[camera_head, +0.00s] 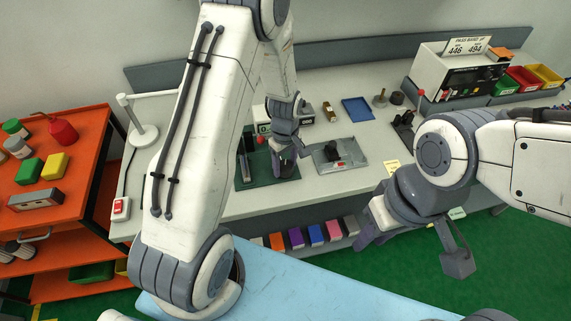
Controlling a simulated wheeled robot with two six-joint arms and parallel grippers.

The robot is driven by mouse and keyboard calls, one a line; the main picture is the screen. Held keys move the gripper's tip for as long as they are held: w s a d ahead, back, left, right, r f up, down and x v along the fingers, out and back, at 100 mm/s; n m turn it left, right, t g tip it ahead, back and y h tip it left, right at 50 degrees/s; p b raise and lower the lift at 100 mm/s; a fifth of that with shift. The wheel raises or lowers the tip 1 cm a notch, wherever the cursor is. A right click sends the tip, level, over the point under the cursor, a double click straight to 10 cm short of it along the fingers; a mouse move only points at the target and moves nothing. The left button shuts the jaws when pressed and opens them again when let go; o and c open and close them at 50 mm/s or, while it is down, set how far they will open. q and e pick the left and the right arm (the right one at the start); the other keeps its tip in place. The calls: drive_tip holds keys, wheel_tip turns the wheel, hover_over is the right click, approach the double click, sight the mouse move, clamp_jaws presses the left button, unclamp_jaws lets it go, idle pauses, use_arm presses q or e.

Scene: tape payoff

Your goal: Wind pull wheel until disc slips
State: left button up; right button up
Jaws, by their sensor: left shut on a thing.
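My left gripper (284,166) reaches down to the green base (250,182) of a small rig on the bench. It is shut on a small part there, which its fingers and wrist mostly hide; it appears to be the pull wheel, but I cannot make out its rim. A dark upright (246,150) and a small red knob (261,139) show beside the gripper. The disc cannot be made out. My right gripper (372,222) hangs in front of the bench edge, away from the rig, and its finger opening cannot be seen.
A grey plate with a black part (343,153) lies right of the rig. A display box (458,75) reading 446 and 494 stands at the back right, near red (522,80) and yellow (546,76) bins. An orange shelf (88,135) stands left. Coloured boxes (315,235) sit below.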

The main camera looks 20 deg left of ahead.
sight(285, 165)
use_arm(q)
drive_tip(key=m, duration=0.4)
drive_tip(key=shift+m, duration=2.2)
drive_tip(key=shift+w, duration=0.1)
drive_tip(key=o, duration=1.4)
drive_tip(key=shift+c, duration=0.2)
drive_tip(key=shift+r+b, duration=0.1)
drive_tip(key=shift+b, duration=0.2)
wheel_tip(285, 165, up, 10)
drive_tip(key=b, duration=0.1)
drive_tip(key=shift+r, duration=0.2)
